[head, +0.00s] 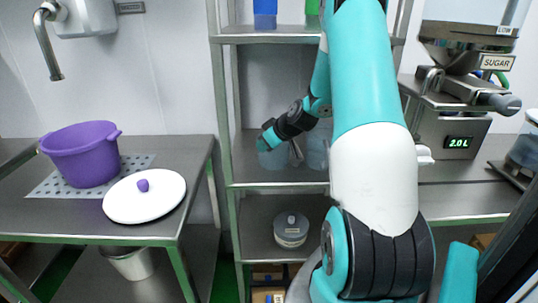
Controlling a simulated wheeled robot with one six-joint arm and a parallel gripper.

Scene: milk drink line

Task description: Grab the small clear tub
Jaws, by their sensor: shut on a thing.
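The small clear tub (272,160) is on the middle shelf of the metal rack, in the head view. It is see-through and faint against the shelf. My gripper (267,143) reaches into the rack from the right and is shut on the tub near its top. My dark wrist hides part of the tub, and the fingertips are hard to make out. Whether the tub touches the shelf I cannot tell. Another clear container (318,152) stands to its right, partly behind my arm.
The metal rack (227,120) has posts and shelves close around my gripper. A lidded clear container (291,230) sits on the shelf below. At left, a table holds a purple pot (82,155) and a white lid (145,197). A sugar dispenser (455,125) stands at right.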

